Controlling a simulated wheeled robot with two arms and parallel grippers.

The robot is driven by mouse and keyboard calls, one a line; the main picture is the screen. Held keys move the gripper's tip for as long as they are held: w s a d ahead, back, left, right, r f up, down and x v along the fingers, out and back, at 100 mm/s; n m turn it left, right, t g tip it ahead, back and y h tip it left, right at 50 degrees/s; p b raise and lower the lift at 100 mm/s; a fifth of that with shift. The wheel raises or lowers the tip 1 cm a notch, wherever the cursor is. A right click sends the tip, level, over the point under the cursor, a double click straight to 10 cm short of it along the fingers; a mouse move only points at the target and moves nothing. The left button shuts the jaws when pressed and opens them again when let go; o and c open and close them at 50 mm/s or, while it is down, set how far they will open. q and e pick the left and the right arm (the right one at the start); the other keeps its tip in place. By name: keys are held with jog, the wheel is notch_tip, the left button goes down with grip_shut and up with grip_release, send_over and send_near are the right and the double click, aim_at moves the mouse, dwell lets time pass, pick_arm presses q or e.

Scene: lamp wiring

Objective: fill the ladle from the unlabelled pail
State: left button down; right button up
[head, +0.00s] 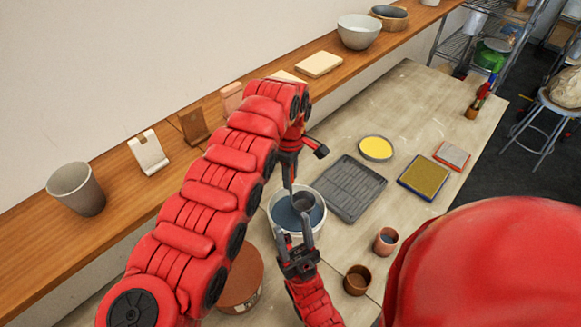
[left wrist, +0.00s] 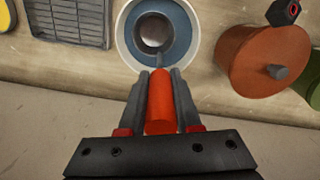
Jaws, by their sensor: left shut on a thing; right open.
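A white pail (head: 273,205) with blue liquid stands on the table; no label shows on its visible side. It also shows in the left wrist view (left wrist: 124,40). The ladle's grey cup (head: 303,202) is over or in the pail's mouth; its depth relative to the liquid is unclear. In the left wrist view the cup (left wrist: 153,33) shows a grey inside, and I cannot tell whether it holds liquid. My left gripper (head: 289,168) is above the pail, shut on the ladle's orange handle (left wrist: 160,103). My right gripper (head: 294,234) is open at the pail's near side.
A brown lidded pot (head: 240,283) stands close to the pail, lower left. A grey ribbed tray (head: 350,188) lies to its right. Two small cups (head: 357,280) (head: 386,240), a yellow dish (head: 376,148) and sponge-like pads (head: 425,178) are further right. The table's far end is mostly clear.

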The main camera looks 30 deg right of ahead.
aim_at(290, 192)
pick_arm(q)
notch_tip(290, 192, down, 10)
jog(key=b, duration=0.6)
jog(key=shift+d, duration=0.1)
jog(key=shift+r, duration=0.2)
dwell(1.2)
jog(key=shift+r+p, duration=0.6)
jog(key=shift+r, duration=3.6)
jog(key=shift+r+p, duration=0.8)
jog(key=shift+r, duration=0.7)
